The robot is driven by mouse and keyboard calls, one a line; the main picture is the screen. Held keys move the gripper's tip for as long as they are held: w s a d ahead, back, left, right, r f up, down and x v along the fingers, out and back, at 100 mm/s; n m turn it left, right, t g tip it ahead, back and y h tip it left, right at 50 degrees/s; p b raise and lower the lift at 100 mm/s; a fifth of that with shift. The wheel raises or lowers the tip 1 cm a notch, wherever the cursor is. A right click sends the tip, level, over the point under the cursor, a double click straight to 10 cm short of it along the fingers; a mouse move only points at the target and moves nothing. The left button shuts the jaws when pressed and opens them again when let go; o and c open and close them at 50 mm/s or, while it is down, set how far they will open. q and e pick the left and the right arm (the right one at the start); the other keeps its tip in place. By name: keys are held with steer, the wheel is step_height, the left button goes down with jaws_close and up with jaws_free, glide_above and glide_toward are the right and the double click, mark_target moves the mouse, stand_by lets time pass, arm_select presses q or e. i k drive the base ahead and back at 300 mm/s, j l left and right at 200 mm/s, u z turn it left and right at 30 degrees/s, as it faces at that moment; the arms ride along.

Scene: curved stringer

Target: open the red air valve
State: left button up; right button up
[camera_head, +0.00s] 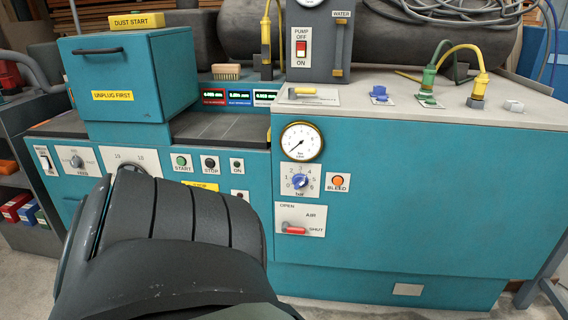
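The red air valve (294,230) is a small red lever on a white plate (309,216) on the front of the teal machine. The plate reads OPEN at upper left, AIR in the middle and SHUT at lower right. The lever lies about level, with its red grip pointing right towards SHUT. A large dark link of my own arm (165,245) fills the lower left and ends just left of the valve plate in the picture. Neither gripper's fingers show.
Above the valve are a blue knob (300,181), an orange BLEED button (338,181) and a round pressure gauge (302,142). The teal front panel (440,200) right of the valve is bare. Plugs and cables stand on the worktop (450,108).

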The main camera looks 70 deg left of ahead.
mark_target(285, 227)
steer(key=k+j+u, duration=0.1)
steer(key=u, duration=1.85)
steer(key=i+l, duration=0.25)
steer(key=i+l+u, duration=0.1)
steer(key=i+l, duration=0.15)
steer(key=l, duration=0.2)
steer(key=i+l, duration=0.25)
steer(key=l, duration=0.15)
